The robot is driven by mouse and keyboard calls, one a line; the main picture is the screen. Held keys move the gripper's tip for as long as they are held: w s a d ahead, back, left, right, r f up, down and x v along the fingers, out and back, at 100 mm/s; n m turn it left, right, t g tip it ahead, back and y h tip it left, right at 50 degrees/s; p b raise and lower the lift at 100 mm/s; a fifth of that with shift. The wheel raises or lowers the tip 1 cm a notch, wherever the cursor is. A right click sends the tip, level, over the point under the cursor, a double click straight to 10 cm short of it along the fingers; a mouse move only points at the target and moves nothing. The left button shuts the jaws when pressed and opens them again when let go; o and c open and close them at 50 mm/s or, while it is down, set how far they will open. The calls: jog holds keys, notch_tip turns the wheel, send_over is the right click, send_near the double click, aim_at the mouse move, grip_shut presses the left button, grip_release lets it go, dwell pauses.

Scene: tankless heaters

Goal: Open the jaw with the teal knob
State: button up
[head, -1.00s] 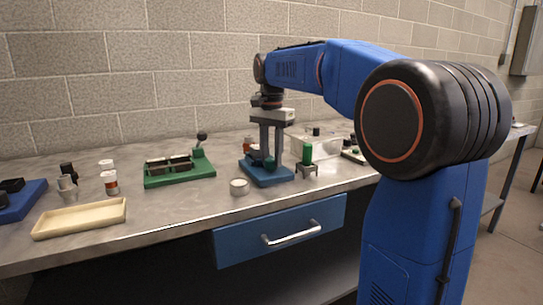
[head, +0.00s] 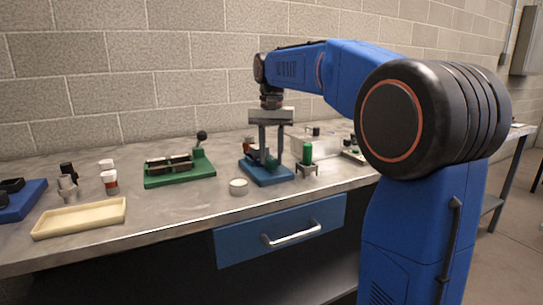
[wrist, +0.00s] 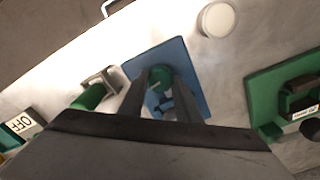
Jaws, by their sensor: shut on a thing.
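The blue fixture (head: 266,176) with the teal knob stands on the bench below my arm; its blue base also shows in the wrist view (wrist: 190,62). The round teal knob (wrist: 160,75) sits between my fingertips in the wrist view. My gripper (head: 270,160) points straight down and is shut on the knob, one finger on each side; in the wrist view the fingertips flank it (wrist: 161,82). The fingers and gripper body hide much of the fixture, so I cannot tell how far its jaw is open.
A green cylinder on a grey stand (head: 307,153) is close on the right. A round white-topped can (head: 238,186) is at front left. A green fixture with a black-knobbed lever (head: 180,169) and a cream tray (head: 80,217) lie further left. Bare bench separates them.

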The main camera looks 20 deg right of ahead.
aim_at(272, 160)
jog(key=n, duration=1.4)
dwell(0.5)
jog(key=o, duration=1.1)
jog(key=shift+c, duration=0.2)
notch_tip(272, 160, up, 17)
jog(key=shift+r, duration=0.2)
